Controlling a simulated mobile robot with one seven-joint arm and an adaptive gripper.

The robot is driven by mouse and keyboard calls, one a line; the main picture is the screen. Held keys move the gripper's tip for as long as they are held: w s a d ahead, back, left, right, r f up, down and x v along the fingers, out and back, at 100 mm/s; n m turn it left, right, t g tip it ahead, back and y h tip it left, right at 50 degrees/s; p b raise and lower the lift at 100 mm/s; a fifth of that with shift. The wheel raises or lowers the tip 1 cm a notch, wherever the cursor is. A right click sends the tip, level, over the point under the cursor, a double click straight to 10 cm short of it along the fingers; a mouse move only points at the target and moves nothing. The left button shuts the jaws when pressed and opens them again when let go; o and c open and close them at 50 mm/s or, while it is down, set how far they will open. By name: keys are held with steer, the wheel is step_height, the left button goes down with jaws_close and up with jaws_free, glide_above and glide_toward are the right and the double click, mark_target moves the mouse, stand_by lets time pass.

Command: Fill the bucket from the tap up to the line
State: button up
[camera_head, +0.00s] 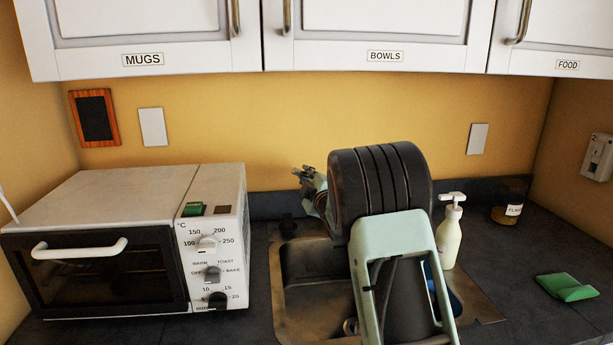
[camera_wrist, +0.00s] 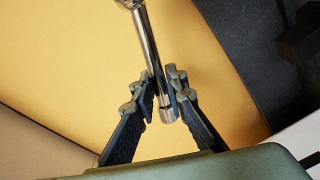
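My gripper (camera_head: 312,182) is above the back left of the sink (camera_head: 300,295), partly hidden by my own arm. In the wrist view my gripper (camera_wrist: 162,82) has its two fingertips close together on either side of a shiny metal bar (camera_wrist: 147,38), which looks like part of the tap. The fingers appear shut on this bar, with its end between them. The rest of the tap is hidden in the head view. A blue thing (camera_head: 434,282) shows in the right part of the sink behind my arm; it may be the bucket. Its line and any water are not visible.
A white toaster oven (camera_head: 120,190) stands left of the sink. A soap pump bottle (camera_head: 451,232), a dark jar (camera_head: 507,203) and a green sponge (camera_head: 566,287) are on the right. Wall cupboards (camera_head: 375,35) hang above. The counter between jar and sponge is clear.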

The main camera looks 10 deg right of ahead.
jaws_close()
steer(key=shift+f, duration=0.1)
steer(key=shift+a+f+n+b, duration=0.1)
steer(key=shift+f+n+b, duration=0.25)
steer(key=shift+b, duration=0.75)
steer(key=n+b, duration=0.1)
steer(key=b, duration=0.1)
steer(key=f+b, duration=0.1)
steer(key=shift+a+n+b, duration=0.25)
steer(key=shift+n+b, duration=0.1)
steer(key=shift+b, duration=0.05)
steer(key=o, duration=0.6)
jaws_free()
